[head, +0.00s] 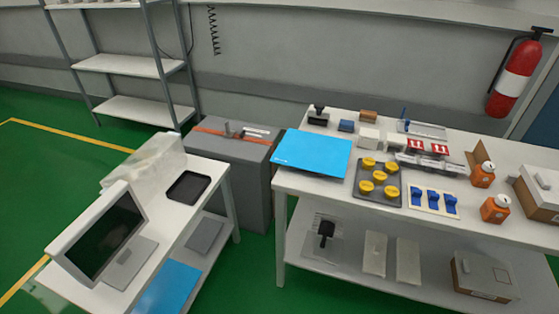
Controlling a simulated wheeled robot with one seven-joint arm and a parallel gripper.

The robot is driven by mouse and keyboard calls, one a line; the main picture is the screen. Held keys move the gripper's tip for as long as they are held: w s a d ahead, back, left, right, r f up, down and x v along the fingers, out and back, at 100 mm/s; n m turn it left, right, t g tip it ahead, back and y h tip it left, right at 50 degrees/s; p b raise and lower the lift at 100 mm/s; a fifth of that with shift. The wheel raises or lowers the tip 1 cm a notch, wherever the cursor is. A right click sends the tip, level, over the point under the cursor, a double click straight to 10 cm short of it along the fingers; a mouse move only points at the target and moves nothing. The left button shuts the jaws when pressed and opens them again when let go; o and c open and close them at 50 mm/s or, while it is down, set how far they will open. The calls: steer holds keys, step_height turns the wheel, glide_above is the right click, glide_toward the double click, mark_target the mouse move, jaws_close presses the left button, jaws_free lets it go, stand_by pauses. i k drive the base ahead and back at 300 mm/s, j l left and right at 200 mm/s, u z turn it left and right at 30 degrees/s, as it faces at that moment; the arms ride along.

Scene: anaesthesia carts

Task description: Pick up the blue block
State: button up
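A small blue block (346,126) lies near the back left of the white table on the right. It sits between a black object (318,116) on its left and a white block (369,136) on its right. A brown block (368,117) is behind it. A flat bright blue sheet (312,153) lies in front of it, toward the table's left edge. My gripper is not in view.
The white table (300,186) also holds a dark tray with yellow knobs (379,184), blue switches (434,201) and orange bottles (495,208). A grey cabinet (230,165) stands left of it. A lower table with a monitor (105,232) is at front left. Green floor shows between the tables.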

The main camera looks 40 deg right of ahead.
mark_target(345, 126)
steer(key=u, duration=1.2)
steer(key=z, duration=2.3)
steer(key=i+l, duration=0.25)
steer(key=i+l+u, duration=0.1)
steer(key=i+l, duration=0.2)
steer(key=l, duration=0.2)
steer(key=i+l, duration=0.25)
steer(key=i+l+u, duration=0.1)
steer(key=i+l, duration=0.15)
steer(key=l, duration=0.25)
